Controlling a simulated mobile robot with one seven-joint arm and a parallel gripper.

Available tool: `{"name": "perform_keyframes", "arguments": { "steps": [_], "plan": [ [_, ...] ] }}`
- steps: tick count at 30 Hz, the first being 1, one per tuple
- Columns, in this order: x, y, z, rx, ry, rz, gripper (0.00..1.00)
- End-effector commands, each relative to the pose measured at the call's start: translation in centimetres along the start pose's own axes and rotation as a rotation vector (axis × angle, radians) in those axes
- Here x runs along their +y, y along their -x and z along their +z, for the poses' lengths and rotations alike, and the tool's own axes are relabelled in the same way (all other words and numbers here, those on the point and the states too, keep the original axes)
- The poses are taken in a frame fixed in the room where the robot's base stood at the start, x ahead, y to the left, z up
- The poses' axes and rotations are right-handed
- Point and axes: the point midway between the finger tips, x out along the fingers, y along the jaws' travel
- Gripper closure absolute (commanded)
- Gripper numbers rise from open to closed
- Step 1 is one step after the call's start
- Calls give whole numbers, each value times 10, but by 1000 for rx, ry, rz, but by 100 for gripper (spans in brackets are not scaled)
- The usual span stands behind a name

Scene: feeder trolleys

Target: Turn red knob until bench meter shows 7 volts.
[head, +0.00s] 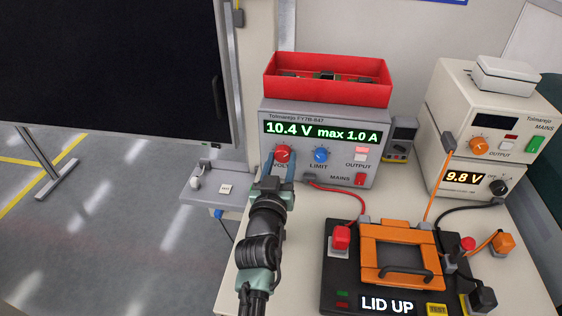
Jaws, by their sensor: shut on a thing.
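The red knob (283,153), labelled VOLT, is on the front of a grey power supply (330,181). The green display (322,131) above it reads "10.4 V max 1.0 A". My gripper (280,161) is shut on the red knob, with one blue finger on each side of it. At the right, a cream instrument (437,180) shows 9.8 V in amber digits (464,177) and has a black knob (498,187).
A blue LIMIT knob (320,155) is just right of the red knob. A red bin (328,92) stands on the supply. A black fixture marked LID UP (337,284), with an orange frame (402,281) and cables, fills the front right. Another cream unit (490,108) has an orange knob (479,146).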

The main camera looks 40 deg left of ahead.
Motion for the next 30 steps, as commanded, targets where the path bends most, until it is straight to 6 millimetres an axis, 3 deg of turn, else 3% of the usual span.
{"name": "perform_keyframes", "arguments": {
  "steps": [1, 3, 4, 17, 30],
  "plan": [
    [0, 0, 0, 0, 0, 0, 86],
    [0, 0, 0, 0, 0, 0, 99],
    [0, 0, 0, 0, 0, 0, 100],
    [0, 0, 0, 0, 85, 0, 100],
    [1, 0, 0, -1, 448, 0, 100]
  ]
}}
